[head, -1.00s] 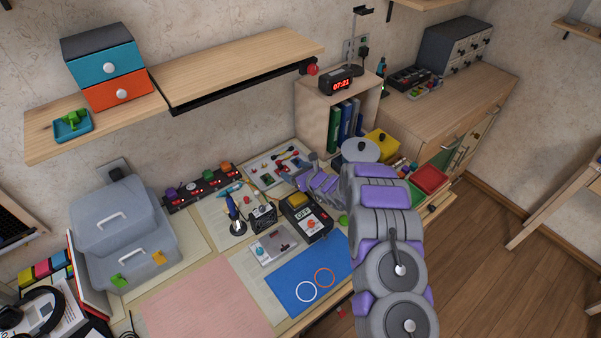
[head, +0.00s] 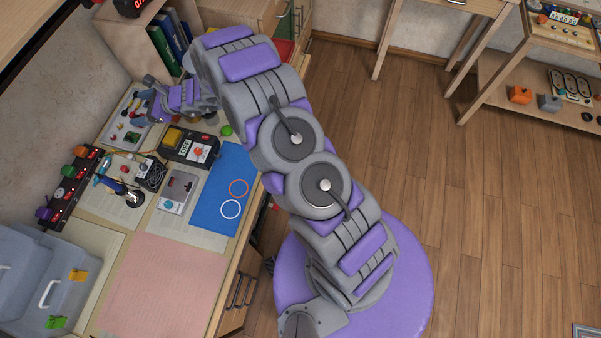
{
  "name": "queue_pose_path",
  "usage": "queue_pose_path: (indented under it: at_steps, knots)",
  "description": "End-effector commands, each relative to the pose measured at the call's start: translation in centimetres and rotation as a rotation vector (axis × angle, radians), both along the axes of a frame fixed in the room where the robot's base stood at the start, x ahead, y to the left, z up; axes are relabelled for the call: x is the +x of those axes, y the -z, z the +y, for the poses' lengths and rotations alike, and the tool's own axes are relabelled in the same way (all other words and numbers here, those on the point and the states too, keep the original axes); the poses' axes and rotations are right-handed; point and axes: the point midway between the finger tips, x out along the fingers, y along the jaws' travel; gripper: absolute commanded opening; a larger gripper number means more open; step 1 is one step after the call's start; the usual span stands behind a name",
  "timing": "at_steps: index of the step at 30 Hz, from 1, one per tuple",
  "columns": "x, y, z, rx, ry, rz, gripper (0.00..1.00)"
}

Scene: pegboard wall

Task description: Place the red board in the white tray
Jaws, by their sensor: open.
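My arm reaches from the purple round base to the desk's back. My gripper (head: 155,101) is small in the head view, open, over or beside a pale panel (head: 113,141) holding small red, black and yellow pieces. I cannot tell whether this panel is the white tray, or whether one of its red pieces is the red board. A red flat thing (head: 286,48) shows behind my arm, partly hidden; I cannot tell whether it is a board or a bin. I cannot see whether the gripper touches anything.
A black meter with a yellow block (head: 173,136) stands close to my gripper. A blue mat (head: 213,208) with two rings and a pink mat (head: 165,288) lie toward the front. Books (head: 166,42) stand behind. Open wooden floor lies right.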

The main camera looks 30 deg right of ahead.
Motion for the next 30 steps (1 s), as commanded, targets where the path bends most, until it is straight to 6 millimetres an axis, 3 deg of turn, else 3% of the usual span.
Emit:
queue_pose_path:
  at_steps: [1, 3, 12, 21, 30]
  knots:
    - [-0.7, -2.0, 0.3, -0.007, -0.043, -0.034, 0.84]
    - [-1.9, -4.1, 0.8, -0.022, -0.107, -0.075, 0.84]
    - [-8.5, -11.9, 1.6, -0.098, -0.374, -0.245, 0.84]
    - [-16.2, -17.1, 0.3, -0.211, -0.634, -0.399, 0.84]
    - [-24.3, -20.0, -2.9, -0.347, -0.888, -0.526, 0.84]
